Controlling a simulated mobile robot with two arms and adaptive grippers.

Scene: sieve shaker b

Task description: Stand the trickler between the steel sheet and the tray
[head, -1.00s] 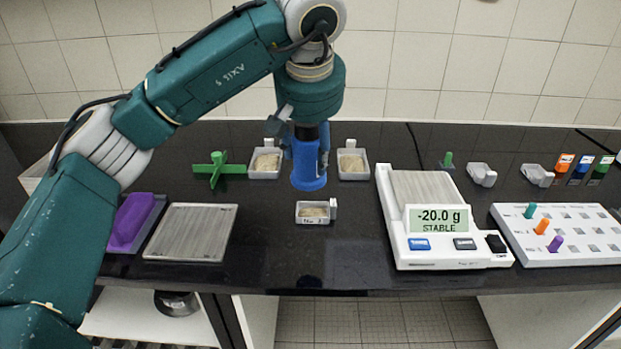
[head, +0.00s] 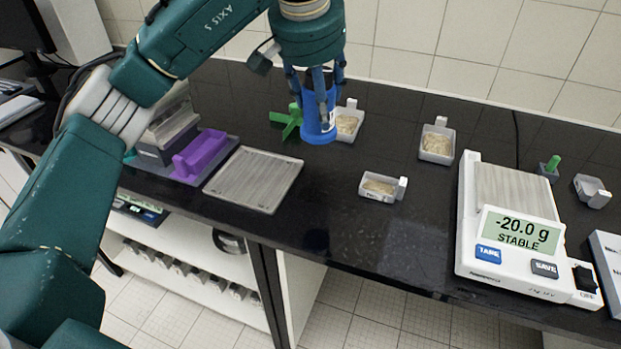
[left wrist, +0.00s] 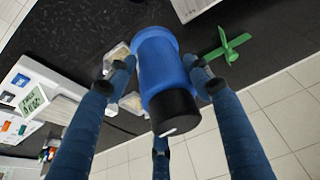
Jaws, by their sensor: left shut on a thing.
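The trickler appears to be the blue cylinder (head: 318,115) with a black cap; it also shows in the left wrist view (left wrist: 163,75). My left gripper (head: 317,92) is shut around its upper part and holds it roughly upright, in front of the green cross-shaped piece in the head view. I cannot tell its exact height above the counter. The steel sheet (head: 255,180) is a flat brushed plate left of centre. A small pale tray (head: 380,187) of grainy material lies to its right, with bare counter between them. My right gripper is not in view.
The green cross (head: 286,121) and two more filled trays (head: 347,122) (head: 437,143) stand farther back. A purple block (head: 201,154) lies left of the sheet. A balance (head: 512,225) reading -20.0 g stands at the right.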

